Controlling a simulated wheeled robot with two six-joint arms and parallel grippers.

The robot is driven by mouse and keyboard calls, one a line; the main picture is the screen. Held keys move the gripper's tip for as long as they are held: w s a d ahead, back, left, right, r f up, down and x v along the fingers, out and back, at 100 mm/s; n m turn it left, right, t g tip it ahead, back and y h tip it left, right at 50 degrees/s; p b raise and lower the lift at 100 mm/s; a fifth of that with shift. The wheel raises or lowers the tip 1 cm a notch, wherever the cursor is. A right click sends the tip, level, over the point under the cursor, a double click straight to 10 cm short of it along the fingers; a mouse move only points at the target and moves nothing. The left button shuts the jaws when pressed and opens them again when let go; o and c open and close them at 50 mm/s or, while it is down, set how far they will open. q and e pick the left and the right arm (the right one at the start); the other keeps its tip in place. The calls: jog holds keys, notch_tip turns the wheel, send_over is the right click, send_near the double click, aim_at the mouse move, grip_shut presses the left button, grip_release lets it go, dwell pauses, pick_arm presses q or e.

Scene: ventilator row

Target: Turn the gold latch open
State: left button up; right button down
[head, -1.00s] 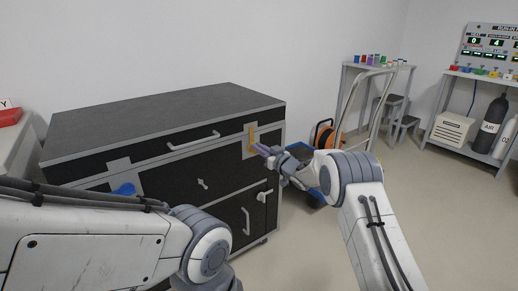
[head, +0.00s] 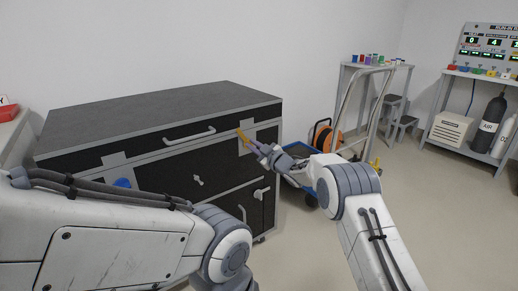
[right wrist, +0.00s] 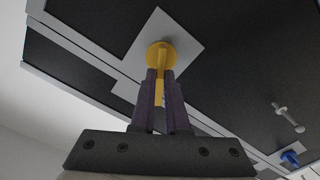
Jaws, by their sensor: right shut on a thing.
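The gold latch (head: 241,134) is on a grey plate at the upper right of the dark cabinet's front (head: 160,180). Its visible part leans up to the left in the head view. My right gripper (head: 253,145) reaches it from the right and is shut on it. In the right wrist view the latch's round gold base (right wrist: 160,54) sits on the grey plate, and its bar runs between the two purple-grey fingers (right wrist: 161,100). The fingers hide part of the bar. My left arm crosses the lower left of the head view, but its gripper is out of sight.
A blue knob (head: 122,183) is on the cabinet's left side, and a silver T-handle (head: 198,180) is near its middle. A hand truck (head: 366,100) and an orange reel (head: 322,136) stand to the right. The floor at right is open.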

jog(key=shift+s+a+f+n+b, duration=0.1)
jog(key=shift+f+n+b, duration=0.15)
jog(key=shift+n+b, duration=1.4)
jog(key=shift+s+a+f+n+b, duration=0.25)
jog(key=shift+n+b, duration=0.75)
jog(key=shift+n, duration=1.2)
jog(key=shift+w+f+n+b, duration=0.1)
jog(key=shift+f+n+b, duration=0.2)
jog(key=shift+n+b, duration=1.35)
jog(key=shift+n+p, duration=0.3)
jog(key=shift+n, duration=0.1)
jog(key=c, duration=0.9)
grip_release()
jog(key=shift+s+d, duration=0.1)
